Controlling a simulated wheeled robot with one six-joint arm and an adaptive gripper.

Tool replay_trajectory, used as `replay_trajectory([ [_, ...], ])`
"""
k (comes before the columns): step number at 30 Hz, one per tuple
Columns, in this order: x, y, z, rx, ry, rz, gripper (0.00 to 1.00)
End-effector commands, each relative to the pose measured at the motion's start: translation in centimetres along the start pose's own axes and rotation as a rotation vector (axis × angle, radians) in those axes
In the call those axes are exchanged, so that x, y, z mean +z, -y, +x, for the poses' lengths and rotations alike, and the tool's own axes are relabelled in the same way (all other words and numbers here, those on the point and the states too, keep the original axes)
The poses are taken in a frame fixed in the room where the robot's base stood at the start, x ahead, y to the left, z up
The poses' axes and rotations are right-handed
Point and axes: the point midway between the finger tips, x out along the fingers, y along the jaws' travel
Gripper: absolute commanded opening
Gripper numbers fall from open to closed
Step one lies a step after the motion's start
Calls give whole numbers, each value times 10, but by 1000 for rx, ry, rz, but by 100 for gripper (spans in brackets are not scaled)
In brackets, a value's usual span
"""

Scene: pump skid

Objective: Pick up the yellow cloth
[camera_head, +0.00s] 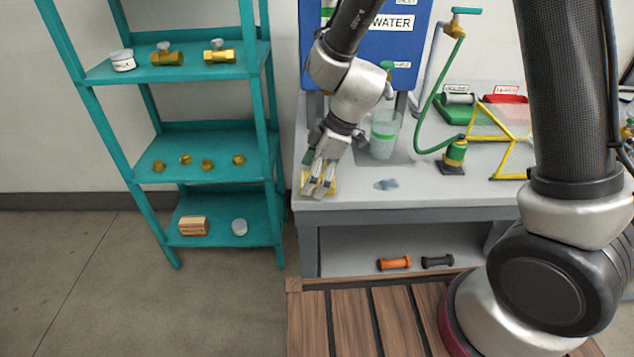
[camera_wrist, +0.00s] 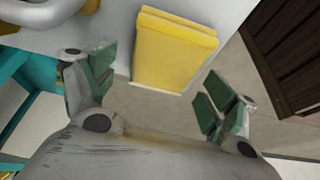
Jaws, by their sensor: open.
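The yellow cloth (camera_wrist: 172,52) looks like a folded yellow pad and lies on the grey bench top near its front left corner. In the head view a strip of the cloth (camera_head: 332,183) shows beside my fingers, and the rest is hidden by them. My gripper (camera_head: 320,188) is over the cloth at that corner. In the wrist view my gripper (camera_wrist: 155,98) is open, one green-padded finger on each side of the cloth's line, with nothing between the pads. I cannot tell whether the fingers touch the cloth.
A clear cup (camera_head: 384,134) stands just right of my gripper. A teal shelf (camera_head: 212,187) with brass fittings stands close on the left. The bench front edge (camera_head: 420,205) is near.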

Motion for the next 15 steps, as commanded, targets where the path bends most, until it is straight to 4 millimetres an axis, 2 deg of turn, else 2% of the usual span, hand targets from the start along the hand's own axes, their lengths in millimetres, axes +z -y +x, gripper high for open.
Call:
replay_trajectory([
  [15, 2, 0, 4, -1, 1, 1, 86],
])
